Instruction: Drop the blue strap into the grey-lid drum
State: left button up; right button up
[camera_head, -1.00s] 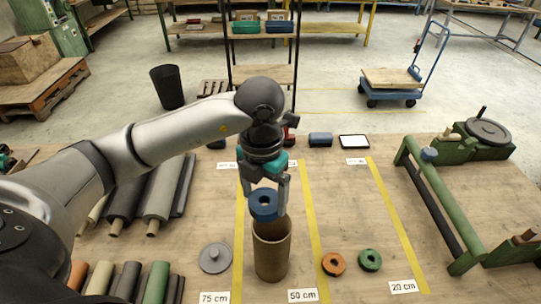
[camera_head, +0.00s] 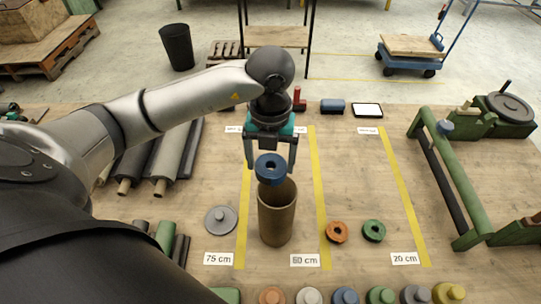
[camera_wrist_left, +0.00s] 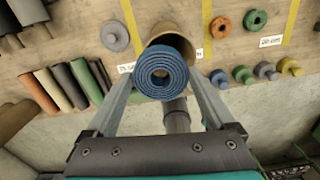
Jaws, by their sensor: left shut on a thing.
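The blue strap (camera_head: 270,168) is a rolled coil, held in my left gripper (camera_head: 271,166) above the open mouth of a tall brown drum (camera_head: 276,218). The coil overlaps the drum's rear rim in the head view, so I cannot tell how far above the rim it is. In the left wrist view the blue spiral (camera_wrist_left: 161,71) sits between the fingers, partly covering the drum mouth (camera_wrist_left: 172,38). A round grey lid (camera_head: 220,219) with a knob lies on the table left of the drum. My right gripper is not in view.
An orange ring (camera_head: 337,232) and a green ring (camera_head: 374,230) lie right of the drum. Sheet rolls (camera_head: 160,160) lie to the left. A green frame (camera_head: 450,185) stands at the right. Several knobbed lids line the front edge. Yellow tape strips mark the table.

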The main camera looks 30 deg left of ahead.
aim_at(270, 165)
pick_arm(q)
jog(key=shift+f, duration=0.6)
jog(key=o, duration=1.1)
jog(key=shift+r, duration=0.1)
jog(key=shift+r+p, duration=0.5)
jog(key=shift+r, duration=7.1)
